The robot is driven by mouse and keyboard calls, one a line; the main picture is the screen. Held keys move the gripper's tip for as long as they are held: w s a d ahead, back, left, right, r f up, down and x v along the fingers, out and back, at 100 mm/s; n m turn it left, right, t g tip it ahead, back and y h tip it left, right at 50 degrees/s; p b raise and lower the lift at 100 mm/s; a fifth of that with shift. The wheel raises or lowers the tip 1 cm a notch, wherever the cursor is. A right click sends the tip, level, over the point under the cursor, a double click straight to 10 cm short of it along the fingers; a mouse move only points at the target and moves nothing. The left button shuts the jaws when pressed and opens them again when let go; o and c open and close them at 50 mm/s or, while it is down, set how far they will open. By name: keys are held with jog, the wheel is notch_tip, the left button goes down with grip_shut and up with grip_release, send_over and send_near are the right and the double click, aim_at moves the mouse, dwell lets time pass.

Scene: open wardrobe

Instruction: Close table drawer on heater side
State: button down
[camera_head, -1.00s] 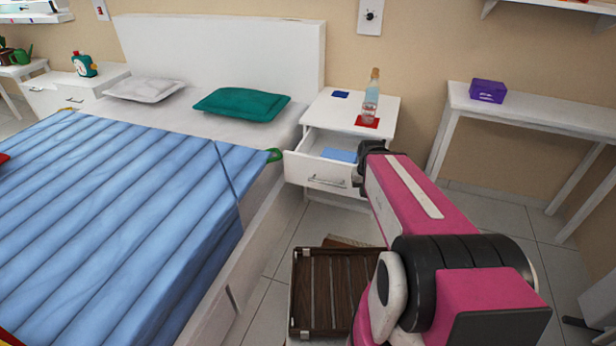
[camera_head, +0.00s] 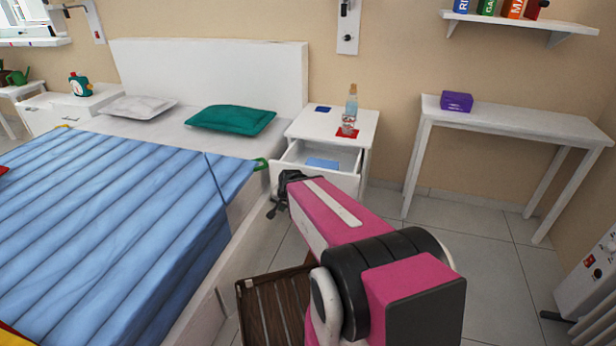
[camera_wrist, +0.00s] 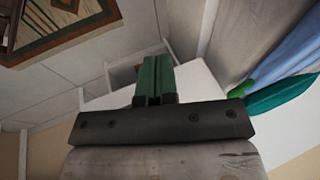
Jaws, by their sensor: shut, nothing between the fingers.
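The white bedside table (camera_head: 367,133) stands to the right of the bed, on the side towards the heater (camera_head: 592,275). Its top drawer (camera_head: 343,180) is pulled out, with a blue item (camera_head: 322,164) inside. My gripper (camera_head: 279,200) is in front of the drawer's left part in the head view, and my arm covers some of the drawer front. The wrist view shows my green fingers (camera_wrist: 153,78) shut together and empty, with the white table (camera_wrist: 197,82) behind them. I cannot tell whether they touch the drawer.
A bottle (camera_head: 350,110) stands on a red mat on the table. The bed with its blue cover (camera_head: 110,200) is at left. A brown slatted case (camera_head: 275,305) lies on the floor below my arm. A white side table (camera_head: 510,122) stands right; floor between is clear.

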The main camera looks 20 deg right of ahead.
jog(key=w+a+m+t, duration=0.1)
jog(key=w+m+t, duration=0.3)
jog(key=m, duration=0.2)
jog(key=m+t+h, duration=0.7)
jog(key=m+h, duration=0.5)
jog(key=m, duration=1.8)
send_near(316, 170)
jog(key=x, duration=0.7)
jog(key=shift+w+d, duration=0.15)
jog(key=shift+d, duration=0.15)
jog(key=x, duration=1.9)
jog(key=shift+w+d+f, duration=0.1)
jog(key=shift+w+f, duration=0.2)
jog(key=shift+f, duration=0.1)
jog(key=shift+s, duration=0.15)
